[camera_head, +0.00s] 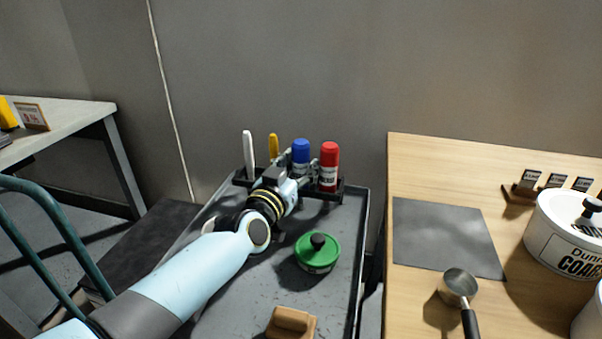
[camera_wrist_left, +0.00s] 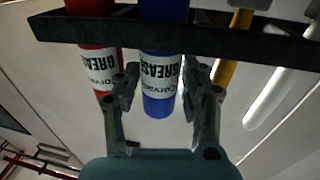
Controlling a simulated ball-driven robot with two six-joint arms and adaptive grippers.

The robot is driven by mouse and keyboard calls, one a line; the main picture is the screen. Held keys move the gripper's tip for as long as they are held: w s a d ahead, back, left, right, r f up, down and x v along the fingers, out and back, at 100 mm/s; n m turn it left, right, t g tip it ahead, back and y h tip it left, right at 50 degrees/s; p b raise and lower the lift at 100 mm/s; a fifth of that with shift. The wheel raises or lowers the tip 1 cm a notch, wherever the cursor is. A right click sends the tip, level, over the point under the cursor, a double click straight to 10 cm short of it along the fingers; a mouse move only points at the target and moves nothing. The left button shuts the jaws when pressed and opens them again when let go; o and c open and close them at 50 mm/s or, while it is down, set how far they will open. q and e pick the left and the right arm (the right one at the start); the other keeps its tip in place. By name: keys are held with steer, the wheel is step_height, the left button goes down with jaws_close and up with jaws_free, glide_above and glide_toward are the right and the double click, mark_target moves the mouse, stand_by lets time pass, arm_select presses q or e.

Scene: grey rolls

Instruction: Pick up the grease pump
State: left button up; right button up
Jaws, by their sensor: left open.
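A blue cylinder with a white label (camera_head: 301,147) stands upright in a dark rack at the back of the grey tray. It shows upside down in the left wrist view (camera_wrist_left: 163,65), its label reading GREASE. A similar red cylinder (camera_head: 329,160) stands just to its right, also labelled GREASE in the wrist view (camera_wrist_left: 95,62). I cannot tell which one is called the pump. My left gripper (camera_head: 300,163) is open, its fingers on either side of the blue cylinder; whether they touch it is unclear. The gripper hides the cylinder's lower part in the head view. My right gripper is not in view.
The dark rack (camera_wrist_left: 220,38) also holds a white stick (camera_head: 248,152) and a yellow one (camera_head: 273,145). A green round lidded container (camera_head: 316,262) and a brown block (camera_head: 291,323) lie nearer on the tray. A wooden table (camera_head: 425,300) stands to the right.

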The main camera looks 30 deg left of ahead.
arm_select(q)
steer(key=shift+c, duration=0.3)
steer(key=shift+r, duration=0.1)
steer(key=c, duration=0.8)
